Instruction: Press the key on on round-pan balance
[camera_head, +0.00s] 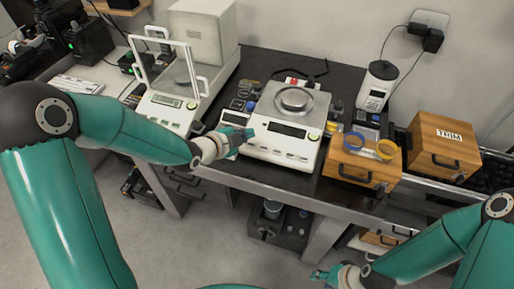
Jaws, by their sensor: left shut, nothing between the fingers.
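The round-pan balance (316,110) stands on the dark bench top near the middle, with a round metal pan (295,99) on top. Its display (287,130) and a row of small keys (275,151) are on the front panel; the key labels are too small to read. My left gripper (244,135) is shut and empty, at the left front corner of this balance, close to its panel; I cannot tell whether it touches. My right gripper (320,274) is low at the bottom, in front of the bench and far from the balance; its fingers are too small to judge.
A balance with a glass draft shield (165,103) stands to the left. A white device (377,86) stands at the back right. Drawers are under the bench.

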